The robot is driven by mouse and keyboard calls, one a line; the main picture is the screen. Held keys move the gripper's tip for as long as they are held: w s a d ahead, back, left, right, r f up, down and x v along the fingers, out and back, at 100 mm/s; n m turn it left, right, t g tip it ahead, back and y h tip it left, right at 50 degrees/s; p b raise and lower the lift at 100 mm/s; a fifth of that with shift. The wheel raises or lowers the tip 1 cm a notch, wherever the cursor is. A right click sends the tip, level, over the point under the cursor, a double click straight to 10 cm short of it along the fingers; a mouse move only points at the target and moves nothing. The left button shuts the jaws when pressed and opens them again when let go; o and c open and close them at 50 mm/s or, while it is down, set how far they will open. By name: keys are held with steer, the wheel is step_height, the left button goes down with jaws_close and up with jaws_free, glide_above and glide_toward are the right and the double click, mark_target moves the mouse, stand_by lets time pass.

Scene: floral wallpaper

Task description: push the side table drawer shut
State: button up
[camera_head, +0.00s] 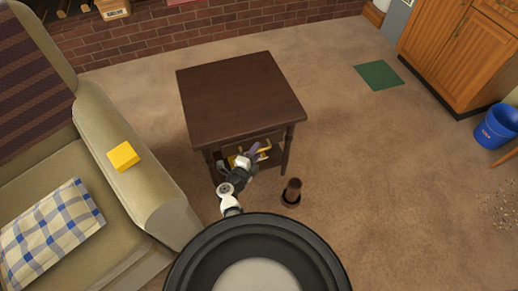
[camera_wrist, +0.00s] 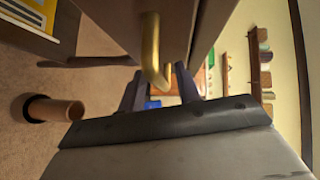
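The dark brown side table (camera_head: 240,95) stands in the middle of the head view. Its front, with a gold handle (camera_head: 264,149), faces me below the tabletop, and my arm partly covers it. How far the drawer is out cannot be told clearly. In the wrist view the gold handle (camera_wrist: 152,50) stands out from the brown drawer front (camera_wrist: 110,20). My gripper (camera_head: 250,155) is at the drawer front. In the wrist view my gripper (camera_wrist: 160,88) has its two dark fingers apart, with the handle's end between or just beyond them; contact cannot be told.
A beige armchair (camera_head: 150,190) with a yellow block (camera_head: 123,156) on its arm stands left. A brown cylinder (camera_head: 292,190) stands on the floor right of my arm. A wooden cabinet (camera_head: 460,50) and blue bin (camera_head: 497,127) are right. Carpet right of the table is largely clear.

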mark_target(251, 144)
stand_by(0.3)
jaws_close()
steer(key=shift+w, duration=0.1)
steer(key=w, duration=0.2)
steer(key=w+a, duration=0.1)
steer(key=w, duration=0.1)
steer(key=shift+a+b, duration=0.1)
steer(key=shift+b, duration=0.25)
steer(key=shift+w+a+r, duration=0.1)
steer(key=shift+r, duration=0.05)
